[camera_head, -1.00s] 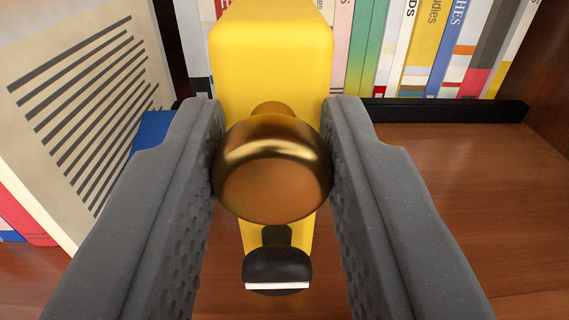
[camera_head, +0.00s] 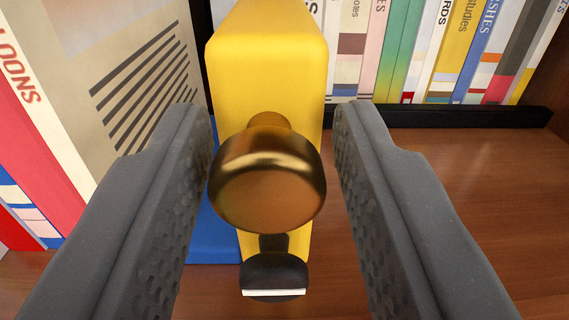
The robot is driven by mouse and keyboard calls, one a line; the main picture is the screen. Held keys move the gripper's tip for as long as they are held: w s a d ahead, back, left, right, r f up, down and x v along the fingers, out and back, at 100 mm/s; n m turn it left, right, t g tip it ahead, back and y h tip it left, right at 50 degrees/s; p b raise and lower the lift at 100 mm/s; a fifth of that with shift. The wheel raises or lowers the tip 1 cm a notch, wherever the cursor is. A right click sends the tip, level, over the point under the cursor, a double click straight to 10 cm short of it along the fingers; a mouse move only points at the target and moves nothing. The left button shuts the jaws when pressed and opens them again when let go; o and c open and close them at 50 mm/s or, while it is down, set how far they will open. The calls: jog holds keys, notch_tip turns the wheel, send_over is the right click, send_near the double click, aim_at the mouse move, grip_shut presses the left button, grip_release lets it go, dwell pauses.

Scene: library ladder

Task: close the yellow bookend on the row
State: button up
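The yellow bookend (camera_head: 265,75) stands upright in the middle of the view, with a round brass knob (camera_head: 267,185) on its near face. A black piece with a white strip (camera_head: 273,275) sits low on its front. My gripper (camera_head: 274,125) is open, with one grey finger on each side of the knob. A gap shows between the right finger and the knob; the left finger is very close to it, and I cannot tell if they touch.
More books (camera_head: 440,50) stand at the back right behind a black rail (camera_head: 450,117). The wooden shelf (camera_head: 460,190) is bare to the right of the bookend.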

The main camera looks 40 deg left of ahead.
jog(key=shift+s+a, duration=0.15)
jog(key=shift+a, duration=0.6)
jog(key=shift+a+f, duration=0.1)
jog(key=shift+d, duration=0.4)
jog(key=b+v, duration=0.1)
jog(key=v, duration=1.3)
jog(key=shift+w+d, duration=0.25)
jog(key=shift+d, duration=0.1)
jog(key=s+a+r+m+h+p, duration=0.4)
jog(key=s+a+r+h+p, duration=0.1)
jog(key=s+a, duration=0.15)
jog(key=s+d+r+m+t+h+p, duration=0.1)
jog(key=s+r+m+h+p, duration=0.1)
jog(key=s+h, duration=0.2)
jog(key=s+d+r+m+t+h+p, duration=0.1)
jog(key=s+d+r+m+h+p, duration=0.1)
jog(key=s, duration=0.7)
jog(key=shift+r+m+t+h+p, duration=0.3)
jog(key=shift+m+h+p, duration=0.2)
jog(key=shift+h+p, duration=0.35)
